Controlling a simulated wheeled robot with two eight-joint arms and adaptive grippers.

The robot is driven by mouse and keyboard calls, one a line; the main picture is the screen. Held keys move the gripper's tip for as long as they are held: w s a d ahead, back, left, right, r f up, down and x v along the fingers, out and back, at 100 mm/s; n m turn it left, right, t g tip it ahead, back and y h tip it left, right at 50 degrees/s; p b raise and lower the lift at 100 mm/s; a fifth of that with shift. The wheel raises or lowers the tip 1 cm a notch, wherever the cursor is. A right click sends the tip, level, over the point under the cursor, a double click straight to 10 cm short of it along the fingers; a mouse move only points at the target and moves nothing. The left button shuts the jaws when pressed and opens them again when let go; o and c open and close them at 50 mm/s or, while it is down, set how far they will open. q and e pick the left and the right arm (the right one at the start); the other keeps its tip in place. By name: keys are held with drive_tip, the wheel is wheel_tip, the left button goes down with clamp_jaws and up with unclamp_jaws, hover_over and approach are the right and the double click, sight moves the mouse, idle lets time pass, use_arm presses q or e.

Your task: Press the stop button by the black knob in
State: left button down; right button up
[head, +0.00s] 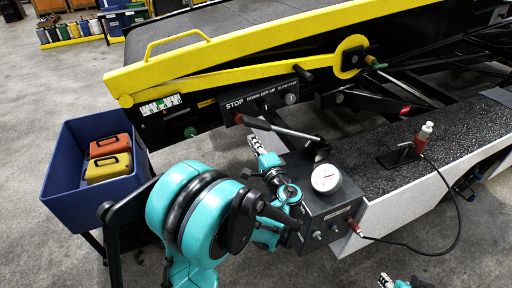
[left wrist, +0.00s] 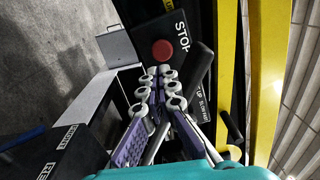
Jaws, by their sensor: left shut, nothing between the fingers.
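The red stop button (head: 239,118) is on the dark panel marked STOP on the belt loader's side. In the left wrist view the red button (left wrist: 162,50) shows just ahead of my left fingertips, beside the STOP lettering. Contact with the button cannot be told. Part of my right gripper (head: 388,281) shows at the bottom edge.
A lever with a black grip (left wrist: 202,66) is close to the right of my left fingers. A control box with a white gauge (head: 326,177) stands below the lever. A blue bin (head: 64,188) with red and yellow cases is at left. A yellow rail (head: 215,55) runs above the panel.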

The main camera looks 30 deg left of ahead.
use_arm(q)
drive_tip(key=b+x, duration=0.2)
drive_tip(key=x, duration=0.7)
drive_tip(key=shift+w+a, duration=0.1)
drive_tip(key=shift+x, duration=0.9)
